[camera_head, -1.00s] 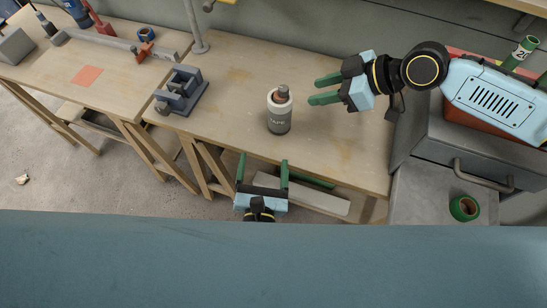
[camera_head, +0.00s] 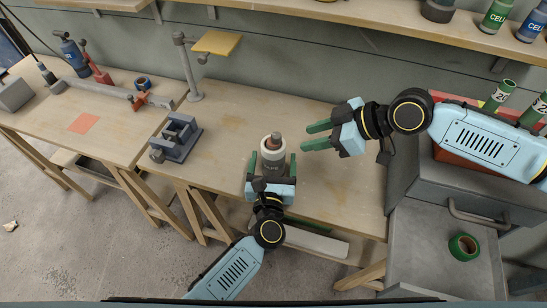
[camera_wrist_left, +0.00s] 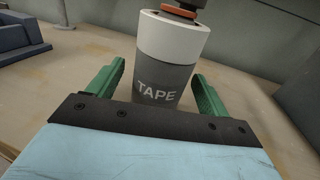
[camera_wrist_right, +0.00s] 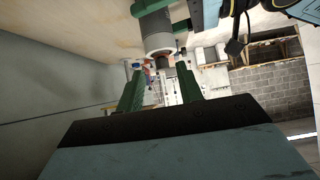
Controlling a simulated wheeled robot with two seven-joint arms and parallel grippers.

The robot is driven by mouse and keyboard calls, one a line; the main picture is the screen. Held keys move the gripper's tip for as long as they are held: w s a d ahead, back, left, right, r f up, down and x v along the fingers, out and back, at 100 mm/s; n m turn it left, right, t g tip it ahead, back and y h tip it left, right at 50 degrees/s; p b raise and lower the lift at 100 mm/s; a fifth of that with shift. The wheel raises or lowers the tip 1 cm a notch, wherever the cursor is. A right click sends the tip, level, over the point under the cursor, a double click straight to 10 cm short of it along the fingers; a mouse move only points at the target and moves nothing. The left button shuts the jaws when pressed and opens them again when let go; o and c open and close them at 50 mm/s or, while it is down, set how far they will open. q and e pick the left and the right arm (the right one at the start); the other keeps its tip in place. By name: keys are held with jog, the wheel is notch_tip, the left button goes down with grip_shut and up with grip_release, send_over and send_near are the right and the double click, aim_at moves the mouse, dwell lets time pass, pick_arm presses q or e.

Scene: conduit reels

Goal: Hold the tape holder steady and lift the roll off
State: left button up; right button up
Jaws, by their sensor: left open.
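The tape holder (camera_head: 272,163), a grey cylinder marked TAPE with a white upper part, stands upright on the workbench. A dark post with an orange-red band (camera_wrist_left: 178,9) rises from its top; I cannot tell which part is the separate roll. My left gripper (camera_head: 270,166) is open, one green finger on each side of the holder. In the left wrist view (camera_wrist_left: 160,88) gaps show beside the grey body. My right gripper (camera_head: 317,135) is open and empty, to the right of the holder's top and apart from it. It also faces the holder (camera_wrist_right: 156,32) in the right wrist view.
A blue-grey block fixture (camera_head: 176,138) stands left of the holder on the bench (camera_head: 222,118). A metal post with a yellow plate (camera_head: 217,43) is behind. A grey cabinet (camera_head: 425,225) with a green ring (camera_head: 463,247) is at the right. Bench around the holder is clear.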

pick_arm(q)
jog(key=shift+w, duration=0.55)
